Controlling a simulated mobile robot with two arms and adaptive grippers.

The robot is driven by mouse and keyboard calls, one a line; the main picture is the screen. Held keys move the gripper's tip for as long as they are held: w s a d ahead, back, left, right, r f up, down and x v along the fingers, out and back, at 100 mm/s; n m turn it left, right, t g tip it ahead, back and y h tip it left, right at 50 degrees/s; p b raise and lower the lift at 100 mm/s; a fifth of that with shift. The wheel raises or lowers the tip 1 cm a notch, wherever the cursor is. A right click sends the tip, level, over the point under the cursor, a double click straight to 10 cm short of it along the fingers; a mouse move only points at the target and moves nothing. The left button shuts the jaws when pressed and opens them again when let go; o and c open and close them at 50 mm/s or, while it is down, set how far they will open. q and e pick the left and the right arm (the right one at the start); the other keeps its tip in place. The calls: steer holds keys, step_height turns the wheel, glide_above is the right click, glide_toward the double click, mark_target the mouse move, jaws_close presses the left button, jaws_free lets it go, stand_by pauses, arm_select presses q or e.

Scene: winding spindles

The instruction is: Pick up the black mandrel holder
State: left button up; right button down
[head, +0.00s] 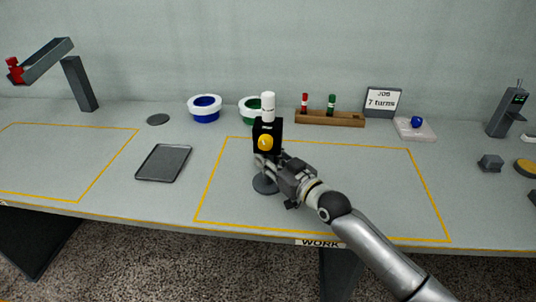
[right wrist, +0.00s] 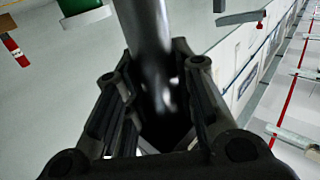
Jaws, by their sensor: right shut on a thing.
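The black mandrel holder (head: 268,130) stands upright inside the right-hand yellow outline. It has a black block with a yellow knob (head: 265,142), a white cylinder (head: 268,104) on top and a round dark base (head: 264,185). My right gripper (head: 264,164) reaches in from the lower right and is shut on the holder's post, below the block. In the right wrist view the dark post (right wrist: 150,40) rises between the two fingers. I cannot tell whether the base touches the table. My left gripper is not in view.
Behind stand a blue-and-white ring (head: 205,108), a green-and-white ring (head: 248,110) and a wooden rack (head: 330,119) with red and green pegs. A grey tray (head: 163,163) lies to the left. A job sign (head: 383,101) stands at the back. The outlined area right of the holder is largely clear.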

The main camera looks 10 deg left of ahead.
mark_target(271, 141)
steer(key=shift+r, duration=0.8)
steer(key=s+r, duration=0.1)
steer(key=r, duration=0.1)
steer(key=s+r+p, duration=0.1)
steer(key=s+r, duration=0.1)
steer(key=r, duration=0.1)
steer(key=s+r, duration=0.2)
steer(key=r, duration=0.1)
steer(key=shift+s+d, duration=0.2)
steer(key=shift+d, duration=0.05)
steer(key=s+d+r, duration=0.1)
steer(key=s+r, duration=0.2)
steer(key=s, duration=0.5)
steer(key=shift+s+r, duration=0.3)
